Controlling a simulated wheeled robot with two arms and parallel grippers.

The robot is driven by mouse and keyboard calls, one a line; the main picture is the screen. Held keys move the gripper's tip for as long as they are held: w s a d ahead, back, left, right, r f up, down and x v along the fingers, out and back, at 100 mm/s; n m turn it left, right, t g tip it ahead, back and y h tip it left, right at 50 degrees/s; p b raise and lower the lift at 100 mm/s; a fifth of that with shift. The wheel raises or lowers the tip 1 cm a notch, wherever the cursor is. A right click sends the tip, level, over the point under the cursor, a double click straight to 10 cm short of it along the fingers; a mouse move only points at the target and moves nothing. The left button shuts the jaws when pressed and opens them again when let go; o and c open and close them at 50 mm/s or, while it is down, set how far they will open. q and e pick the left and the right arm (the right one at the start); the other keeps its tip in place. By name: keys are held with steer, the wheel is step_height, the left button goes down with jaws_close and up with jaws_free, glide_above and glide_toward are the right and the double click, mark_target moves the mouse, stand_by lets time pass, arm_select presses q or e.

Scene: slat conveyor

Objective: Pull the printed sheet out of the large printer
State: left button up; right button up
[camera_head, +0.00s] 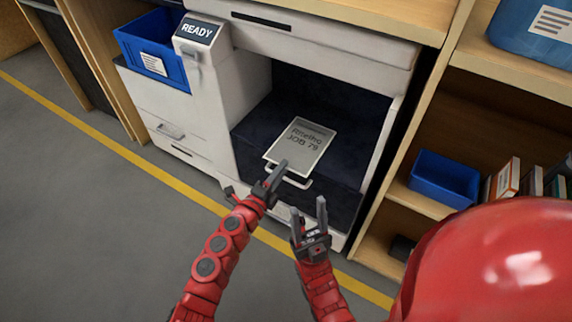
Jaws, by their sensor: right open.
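The printed sheet (302,139) is pale grey, with "JOB 79" in its print. It lies flat in the dark output bay of the large white printer (229,101), whose panel reads "READY". My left gripper (282,166) is at the sheet's near edge and covers a bit of it in the picture. Its fingers look edge-on, so I cannot tell whether they are apart or closed on the paper. My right gripper (318,212) is open and empty, in front of the bay, lower and to the right of the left gripper.
A white handle (297,184) is on the bay floor just in front of the sheet. A blue bin (153,47) stands on the printer's left. Wooden shelves (419,200) on the right hold a blue bin (443,178) and books. The grey floor at left is clear.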

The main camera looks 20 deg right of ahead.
arm_select(q)
steer(key=shift+d, duration=0.1)
jaws_close()
stand_by(0.4)
steer(key=v, duration=1.6)
steer(key=shift+p, duration=0.45)
